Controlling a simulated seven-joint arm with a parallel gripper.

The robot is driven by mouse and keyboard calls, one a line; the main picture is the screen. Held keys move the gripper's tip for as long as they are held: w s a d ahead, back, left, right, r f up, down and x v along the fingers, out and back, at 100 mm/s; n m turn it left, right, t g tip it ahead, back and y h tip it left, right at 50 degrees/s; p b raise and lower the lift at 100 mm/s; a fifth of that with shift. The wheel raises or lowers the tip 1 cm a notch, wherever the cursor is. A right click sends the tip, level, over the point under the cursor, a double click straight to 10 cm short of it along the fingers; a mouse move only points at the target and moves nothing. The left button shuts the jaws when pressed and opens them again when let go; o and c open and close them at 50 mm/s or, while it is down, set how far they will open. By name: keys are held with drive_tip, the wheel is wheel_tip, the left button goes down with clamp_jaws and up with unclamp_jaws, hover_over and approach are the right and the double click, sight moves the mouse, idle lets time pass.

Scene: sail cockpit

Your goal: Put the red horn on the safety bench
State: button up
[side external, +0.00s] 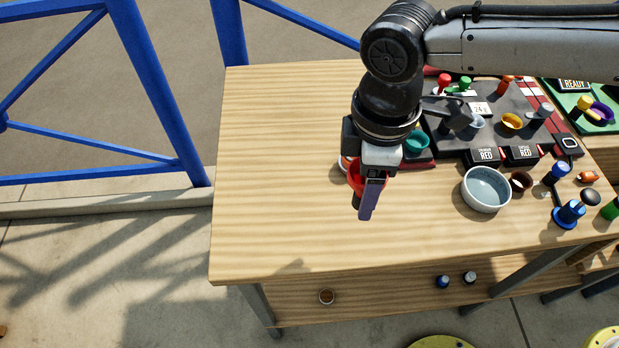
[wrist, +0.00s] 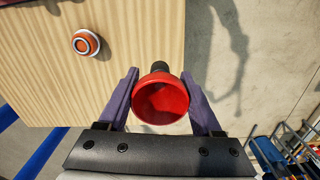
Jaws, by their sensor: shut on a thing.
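The red horn (wrist: 160,98) has a flared red bell and a black end. My gripper (wrist: 160,74) is shut on it, with one purple finger on each side. In the side view the horn's red rim (side external: 355,172) shows at my gripper (side external: 366,205), partly hidden by the fingers. The horn is held over the front left part of the wooden bench (side external: 275,180), apparently above its top; the exact height is hard to judge. No label shows which bench is the safety bench.
An orange-and-white round piece (wrist: 86,43) stands on the wood. A dark tray (side external: 445,135) with bottles, bowls and RED labels lies to the right. A pale bowl (side external: 486,188) stands in front of it. A green mat (side external: 575,115) is at far right. The bench's left side is clear.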

drive_tip(key=w+a+f, duration=0.2)
drive_tip(key=a, duration=0.1)
drive_tip(key=w+a+f, duration=0.2)
drive_tip(key=a+f, duration=0.1)
drive_tip(key=w+a+f, duration=0.3)
drive_tip(key=shift+w+a+f, duration=0.15)
drive_tip(key=shift+a+f, duration=0.05)
drive_tip(key=shift+f, duration=0.25)
drive_tip(key=shift+a+f, duration=0.1)
drive_tip(key=shift+f, duration=1.5)
drive_tip(key=shift+f, duration=0.15)
drive_tip(key=o, duration=1.5)
